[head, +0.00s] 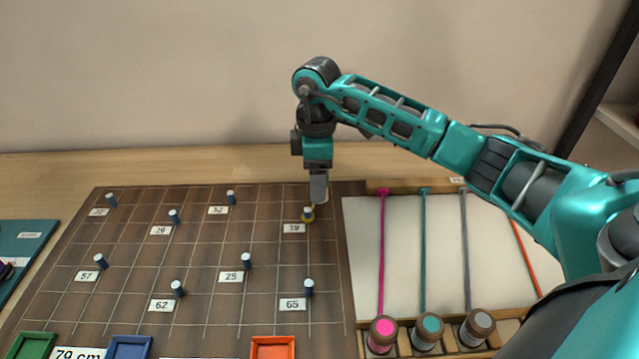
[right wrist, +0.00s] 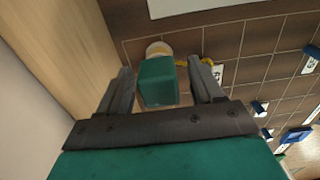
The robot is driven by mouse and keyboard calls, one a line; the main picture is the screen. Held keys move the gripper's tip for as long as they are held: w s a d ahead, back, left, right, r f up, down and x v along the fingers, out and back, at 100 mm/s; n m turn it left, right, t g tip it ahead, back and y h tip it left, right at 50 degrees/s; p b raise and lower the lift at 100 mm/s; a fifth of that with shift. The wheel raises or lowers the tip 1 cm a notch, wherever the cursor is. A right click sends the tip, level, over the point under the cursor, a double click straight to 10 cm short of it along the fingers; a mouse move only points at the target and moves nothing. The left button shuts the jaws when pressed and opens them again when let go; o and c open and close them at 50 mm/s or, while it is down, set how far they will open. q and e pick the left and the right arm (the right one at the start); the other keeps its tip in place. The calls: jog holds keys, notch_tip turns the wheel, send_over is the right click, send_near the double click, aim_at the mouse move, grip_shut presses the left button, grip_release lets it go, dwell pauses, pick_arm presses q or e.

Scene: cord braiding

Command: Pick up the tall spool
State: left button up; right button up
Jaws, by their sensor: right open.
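A pale, cream-coloured upright piece (head: 324,193), likely the tall spool, stands at the board's far edge, mostly hidden behind my right gripper (head: 318,196). In the right wrist view a round pale end (right wrist: 158,48) shows beyond a green block (right wrist: 157,82) that sits between the fingers. I cannot tell whether that block belongs to the spool. My right gripper (right wrist: 163,88) is open, its dark fingers on either side of the block with gaps. My left gripper is out of view.
The brown gridded board (head: 205,262) carries several blue pegs and number labels. A yellow ring (head: 309,218) lies around the peg by my right gripper. A rack at right holds pink (head: 382,334), teal (head: 428,331) and grey (head: 476,327) spools, with cords stretched across a pale panel (head: 394,255).

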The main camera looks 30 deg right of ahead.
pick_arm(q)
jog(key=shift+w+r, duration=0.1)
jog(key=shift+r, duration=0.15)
pick_arm(e)
jog(key=shift+f, duration=0.25)
jog(key=shift+c, duration=0.4)
jog(key=c, duration=1)
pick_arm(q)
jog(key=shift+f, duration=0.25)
pick_arm(e)
jog(key=shift+r, duration=0.1)
pick_arm(q)
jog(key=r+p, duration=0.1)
jog(key=p, duration=0.1)
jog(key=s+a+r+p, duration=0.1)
jog(key=p, duration=0.1)
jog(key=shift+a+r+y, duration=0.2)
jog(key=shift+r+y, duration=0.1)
pick_arm(e)
notch_tip(320, 180, up, 20)
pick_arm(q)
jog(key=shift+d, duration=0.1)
